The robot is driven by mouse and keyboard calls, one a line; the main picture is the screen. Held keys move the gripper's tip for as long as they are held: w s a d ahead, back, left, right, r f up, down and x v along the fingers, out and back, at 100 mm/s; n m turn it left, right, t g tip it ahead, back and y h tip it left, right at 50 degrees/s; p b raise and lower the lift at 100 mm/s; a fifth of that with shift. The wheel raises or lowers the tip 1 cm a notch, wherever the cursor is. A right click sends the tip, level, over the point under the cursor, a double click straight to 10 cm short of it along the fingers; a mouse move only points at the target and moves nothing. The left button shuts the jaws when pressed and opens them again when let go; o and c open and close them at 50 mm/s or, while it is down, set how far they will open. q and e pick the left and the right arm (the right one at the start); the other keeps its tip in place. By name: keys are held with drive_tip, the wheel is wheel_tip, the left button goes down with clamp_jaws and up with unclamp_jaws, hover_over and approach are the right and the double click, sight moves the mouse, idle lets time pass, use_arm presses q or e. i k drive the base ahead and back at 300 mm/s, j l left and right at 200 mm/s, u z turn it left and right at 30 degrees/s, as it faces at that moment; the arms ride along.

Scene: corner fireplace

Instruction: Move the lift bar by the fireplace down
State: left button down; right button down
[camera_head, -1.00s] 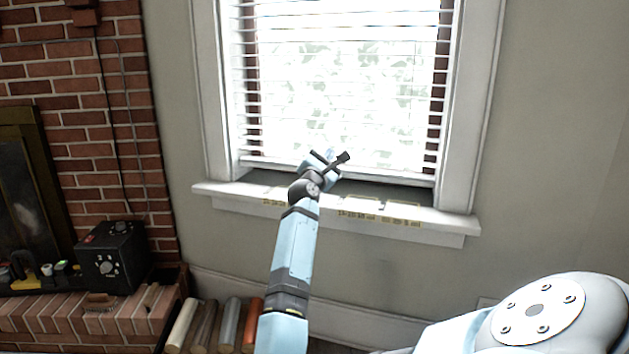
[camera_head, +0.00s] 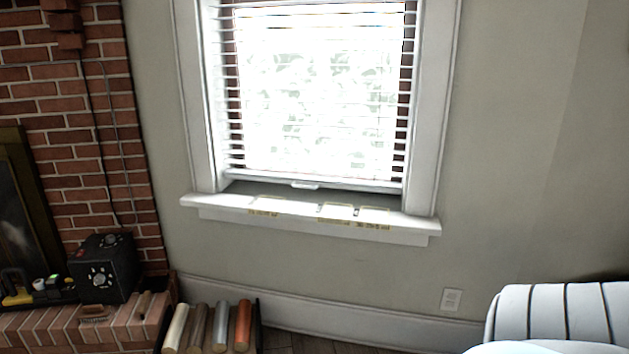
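The window blind hangs by the brick fireplace, and its white bottom rail (camera_head: 360,184) is the bar I take as the lift bar. A small pale handle (camera_head: 305,185) shows at the rail's lower edge. The rail sits a little above the white window sill (camera_head: 320,224), with a narrow dark gap between them. Neither of my grippers is in view, and nothing is seen touching the rail.
The brick fireplace (camera_head: 84,150) stands at the left, with a black box with knobs (camera_head: 104,268) on its hearth. Several coloured logs (camera_head: 221,326) lie in a rack below. A striped seat (camera_head: 560,310) is at the lower right. The wall below the sill is clear.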

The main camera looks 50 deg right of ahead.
sight(384, 190)
drive_tip(key=i+l+z, duration=0.35)
drive_tip(key=z, duration=0.15)
drive_tip(key=i+l+z, duration=0.1)
drive_tip(key=i+z, duration=0.35)
drive_tip(key=i, duration=0.15)
